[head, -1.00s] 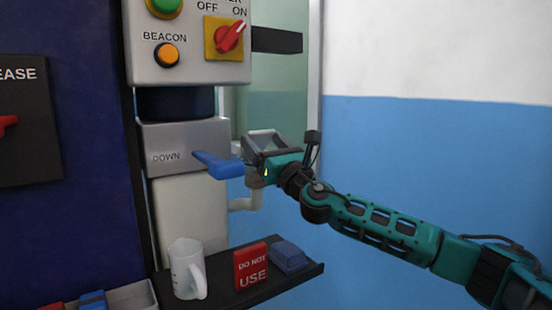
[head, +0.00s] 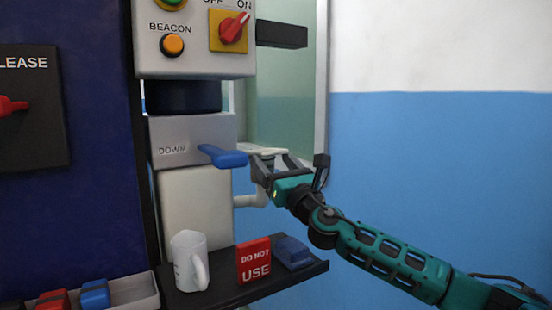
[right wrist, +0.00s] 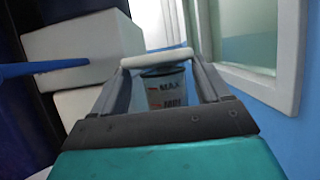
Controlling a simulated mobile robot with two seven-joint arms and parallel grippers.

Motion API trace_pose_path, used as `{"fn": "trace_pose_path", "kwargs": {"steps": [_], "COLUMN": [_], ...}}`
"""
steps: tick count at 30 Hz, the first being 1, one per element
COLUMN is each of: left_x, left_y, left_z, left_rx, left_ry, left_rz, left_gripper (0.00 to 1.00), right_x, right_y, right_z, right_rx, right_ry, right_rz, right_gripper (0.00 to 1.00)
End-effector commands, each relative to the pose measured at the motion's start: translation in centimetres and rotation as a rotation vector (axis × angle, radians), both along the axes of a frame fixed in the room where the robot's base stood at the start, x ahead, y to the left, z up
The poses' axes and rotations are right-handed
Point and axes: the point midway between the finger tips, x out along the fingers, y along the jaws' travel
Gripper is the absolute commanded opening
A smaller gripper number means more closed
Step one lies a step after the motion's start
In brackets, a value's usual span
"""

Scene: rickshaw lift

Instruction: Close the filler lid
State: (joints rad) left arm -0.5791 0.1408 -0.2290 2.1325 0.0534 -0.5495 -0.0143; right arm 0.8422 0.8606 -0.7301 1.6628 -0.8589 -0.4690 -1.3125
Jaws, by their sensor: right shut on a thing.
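My right gripper (head: 264,166) is beside the grey machine column, just right of the blue DOWN lever (head: 224,156). In the right wrist view its two fingers (right wrist: 160,75) are closed on the pale filler lid (right wrist: 160,58), which spans between the fingertips. The clear filler cup (right wrist: 166,92) with MAX and MIN marks shows below the lid, between the fingers. In the head view the lid's pale top (head: 264,150) lies roughly flat behind the fingers. I cannot tell whether it touches the cup's rim. My left gripper is not in view.
A window frame (head: 321,105) and blue wall are behind.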

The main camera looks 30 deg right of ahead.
Motion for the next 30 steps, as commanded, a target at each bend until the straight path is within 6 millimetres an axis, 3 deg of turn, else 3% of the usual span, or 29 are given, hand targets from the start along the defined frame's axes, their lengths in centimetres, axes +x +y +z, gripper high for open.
{"fn": "trace_pose_path", "kwargs": {"steps": [1, 22, 23, 30], "left_x": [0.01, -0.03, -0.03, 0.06], "left_y": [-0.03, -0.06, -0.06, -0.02], "left_z": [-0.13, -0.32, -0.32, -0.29], "left_rx": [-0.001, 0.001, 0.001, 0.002], "left_ry": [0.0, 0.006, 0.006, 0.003], "left_rz": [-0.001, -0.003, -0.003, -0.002], "left_gripper": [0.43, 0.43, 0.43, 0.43], "right_x": [0.33, 0.44, 0.44, 0.35], "right_y": [0.11, 0.18, 0.18, 0.09], "right_z": [-1.57, -1.96, -1.96, -1.49], "right_rx": [-0.002, -0.001, -0.001, 0.0], "right_ry": [0.027, 0.027, 0.027, 0.017], "right_rz": [0.004, 0.006, 0.006, 0.003], "right_gripper": [0.21, 0.21, 0.78, 1.0]}}
